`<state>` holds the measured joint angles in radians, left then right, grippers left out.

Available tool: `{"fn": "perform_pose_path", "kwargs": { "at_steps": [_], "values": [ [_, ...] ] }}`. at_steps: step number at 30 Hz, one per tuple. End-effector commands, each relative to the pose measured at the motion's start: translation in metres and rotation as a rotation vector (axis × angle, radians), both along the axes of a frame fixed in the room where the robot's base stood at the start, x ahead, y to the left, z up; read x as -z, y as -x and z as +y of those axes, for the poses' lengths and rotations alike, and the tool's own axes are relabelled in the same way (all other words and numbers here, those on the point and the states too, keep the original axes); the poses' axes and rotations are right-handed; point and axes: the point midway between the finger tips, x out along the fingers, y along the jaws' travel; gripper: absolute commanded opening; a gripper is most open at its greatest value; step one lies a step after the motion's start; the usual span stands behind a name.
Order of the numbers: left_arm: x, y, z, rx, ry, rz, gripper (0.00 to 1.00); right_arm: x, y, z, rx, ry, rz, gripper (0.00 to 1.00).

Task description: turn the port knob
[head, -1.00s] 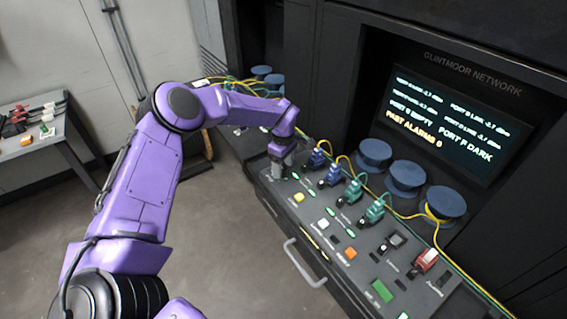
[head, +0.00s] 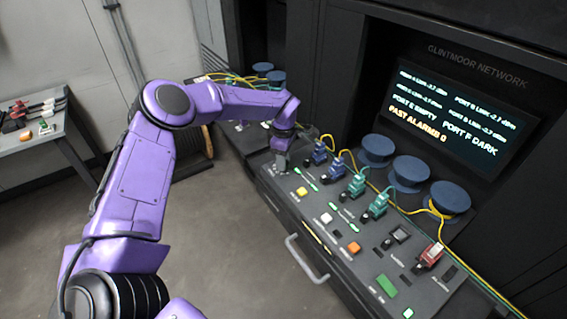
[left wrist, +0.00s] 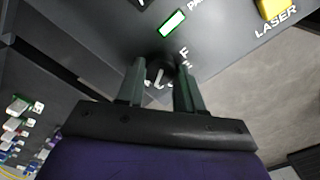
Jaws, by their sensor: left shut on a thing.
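The port knob (left wrist: 160,72) is a small dark round knob on the sloped grey panel, with a light mark on it and white lettering beside it. My left gripper (left wrist: 160,78) has its two fingers on either side of this knob and is shut on it. In the head view my left gripper (head: 281,163) points down at the panel's far left corner, and it hides the knob there. My right gripper is in neither view.
The panel (head: 318,236) carries a yellow button (head: 302,192), green lights, and blue, teal and red (head: 429,256) connectors with yellow cables. Blue spools (head: 410,172) and a screen (head: 462,108) stand behind. A handle (head: 305,262) sticks out in front.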

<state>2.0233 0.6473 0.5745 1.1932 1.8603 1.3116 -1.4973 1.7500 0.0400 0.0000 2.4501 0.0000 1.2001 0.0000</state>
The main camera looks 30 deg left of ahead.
Motion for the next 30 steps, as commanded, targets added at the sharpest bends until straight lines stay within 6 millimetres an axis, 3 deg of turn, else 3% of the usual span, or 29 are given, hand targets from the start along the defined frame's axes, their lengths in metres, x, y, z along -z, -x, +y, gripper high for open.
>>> {"fn": "perform_pose_path", "kwargs": {
  "at_steps": [1, 12, 30],
  "values": [
    [0.009, 0.002, -0.002, -0.04, 0.005, 0.007, 0.06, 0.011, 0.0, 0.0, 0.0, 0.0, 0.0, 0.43],
    [0.009, 0.003, -0.002, -0.389, 0.005, 0.011, 0.06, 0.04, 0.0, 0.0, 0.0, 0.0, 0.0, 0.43],
    [0.007, 0.003, -0.002, -0.765, 0.003, 0.014, 0.06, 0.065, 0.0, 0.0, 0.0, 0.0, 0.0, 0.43]
  ]
}}
